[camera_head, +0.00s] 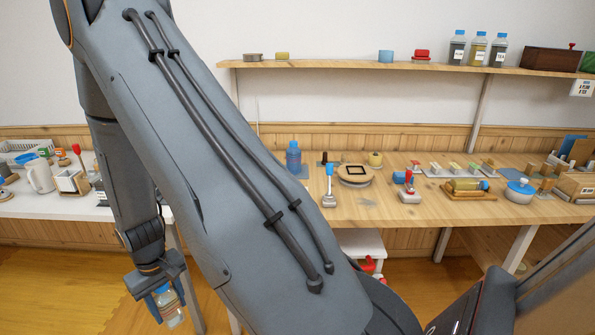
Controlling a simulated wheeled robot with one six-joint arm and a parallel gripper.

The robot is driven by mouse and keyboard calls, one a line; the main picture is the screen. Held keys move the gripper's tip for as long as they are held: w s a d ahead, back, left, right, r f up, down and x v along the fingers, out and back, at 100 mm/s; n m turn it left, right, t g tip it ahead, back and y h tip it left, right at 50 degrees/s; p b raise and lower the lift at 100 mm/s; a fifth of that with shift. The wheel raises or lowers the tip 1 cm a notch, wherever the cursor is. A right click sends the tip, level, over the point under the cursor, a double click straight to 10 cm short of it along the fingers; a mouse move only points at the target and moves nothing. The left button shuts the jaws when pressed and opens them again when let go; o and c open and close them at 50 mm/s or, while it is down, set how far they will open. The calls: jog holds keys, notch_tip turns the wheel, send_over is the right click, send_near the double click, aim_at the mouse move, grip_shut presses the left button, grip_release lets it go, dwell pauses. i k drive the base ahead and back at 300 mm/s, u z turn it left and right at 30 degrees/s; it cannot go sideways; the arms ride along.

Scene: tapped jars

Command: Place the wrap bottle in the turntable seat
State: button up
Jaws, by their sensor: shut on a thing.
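My gripper (158,293) is at the lower left, over the floor and in front of the white counter. It is shut on a small clear bottle (171,313) with a pale label and some blue on it. The bottle hangs tilted and my fingers hide part of it. I take it to be the wrap bottle. A round wooden turntable (355,182) stands on the wooden bench, right of centre. A dark square frame (357,170) on its top looks like the seat, and it appears empty. My gripper is well to the left of it and nearer.
A blue bottle (293,158), a blue-handled tool (329,185) and a red-handled stamp (409,190) stand near the turntable. A wooden cradle (470,195) holds a lying bottle (467,185). A shelf (340,66) runs above the bench. My arm hides the bench's left part.

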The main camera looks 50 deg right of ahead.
aim_at(356, 170)
jog(key=u, duration=1.15)
jog(key=k, duration=1.6)
jog(key=z, duration=2.2)
